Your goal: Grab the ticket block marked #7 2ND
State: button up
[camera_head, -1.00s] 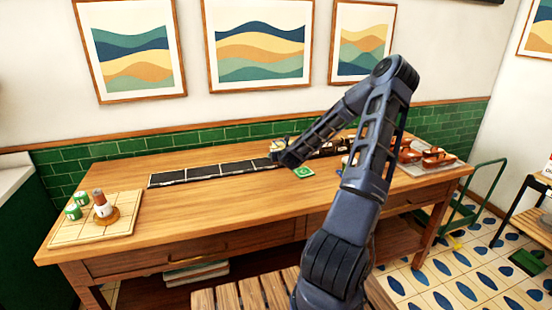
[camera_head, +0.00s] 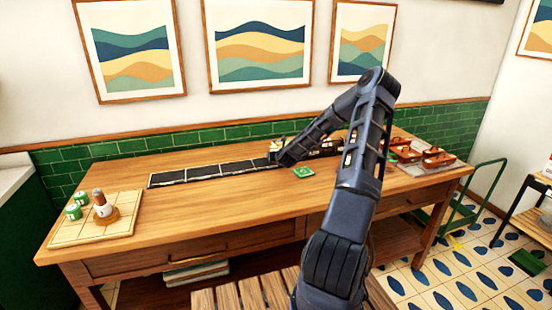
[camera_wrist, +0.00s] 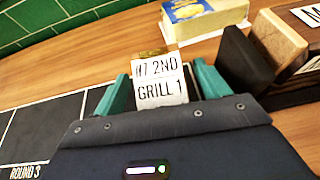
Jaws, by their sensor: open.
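The ticket block (camera_wrist: 160,82) is cream-coloured with a brass-coloured top edge, and its face reads "#7 2ND" and "GRILL 1". In the wrist view it stands between the two teal fingers of my gripper (camera_wrist: 161,72). The fingers are apart, one on each side of it, with the left finger showing a small gap to the block. Whether the right finger touches it I cannot tell. The block's lower part is hidden by my gripper's body. In the head view my gripper (camera_head: 276,156) is low over the back of the table, and I cannot make out the block there.
A black panelled strip (camera_head: 205,173) runs along the table's back left; "ROUND 3" shows on it in the wrist view. A green card (camera_head: 304,172) lies nearby.

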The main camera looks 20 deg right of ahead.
jog(key=c, duration=1.1)
